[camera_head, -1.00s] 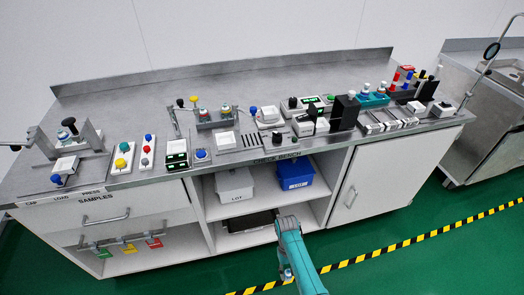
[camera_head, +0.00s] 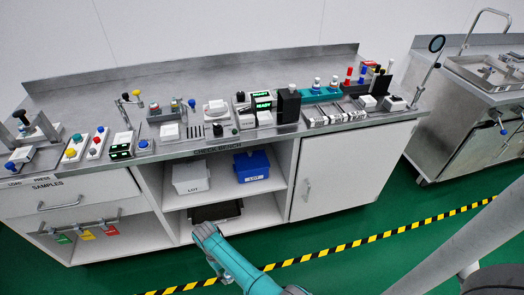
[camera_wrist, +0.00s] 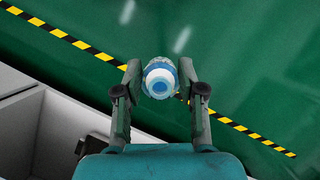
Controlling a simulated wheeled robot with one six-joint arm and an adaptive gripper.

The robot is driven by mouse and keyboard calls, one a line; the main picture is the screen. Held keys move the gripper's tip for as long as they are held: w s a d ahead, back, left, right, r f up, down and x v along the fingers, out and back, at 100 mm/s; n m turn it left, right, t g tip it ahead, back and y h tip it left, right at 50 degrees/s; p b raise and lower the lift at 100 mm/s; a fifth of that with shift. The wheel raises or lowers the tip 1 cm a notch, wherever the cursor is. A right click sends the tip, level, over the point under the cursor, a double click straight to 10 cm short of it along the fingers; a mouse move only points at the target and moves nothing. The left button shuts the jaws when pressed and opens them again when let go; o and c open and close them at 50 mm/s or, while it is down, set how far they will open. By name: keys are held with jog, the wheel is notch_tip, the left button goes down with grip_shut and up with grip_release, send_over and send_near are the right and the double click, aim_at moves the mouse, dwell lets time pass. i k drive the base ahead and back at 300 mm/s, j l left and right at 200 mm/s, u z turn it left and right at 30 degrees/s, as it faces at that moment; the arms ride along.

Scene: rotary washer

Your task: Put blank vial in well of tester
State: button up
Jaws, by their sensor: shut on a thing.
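In the wrist view, my gripper (camera_wrist: 160,68) is shut on a small vial (camera_wrist: 159,80) with a white and blue end facing the camera. The vial sits between the two fingertips, over green floor and clear of the bench. In the head view, my arm's end is low in front of the bench's open shelves; the vial cannot be made out there. On the bench top stands a device with a green READY display (camera_head: 262,105) beside a black upright block (camera_head: 288,105). It may be the tester; its well cannot be made out.
A teal rack (camera_head: 322,95) with capped vials stands right of the black block. A grey bin (camera_head: 191,178) and a blue bin (camera_head: 251,167) sit on the shelf. A yellow-black floor stripe (camera_head: 320,256) crosses open green floor. A second steel bench (camera_head: 455,110) stands right.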

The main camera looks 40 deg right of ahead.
aim_at(264, 100)
jog(key=k+l, duration=0.1)
jog(key=l, duration=0.3)
jog(key=k+l, duration=0.15)
jog(key=l, duration=0.3)
jog(key=k+l+u, duration=0.1)
jog(key=l, duration=0.3)
jog(key=k+l, duration=0.15)
jog(key=l, duration=0.25)
jog(key=k+l+u, duration=0.1)
jog(key=l, duration=0.3)
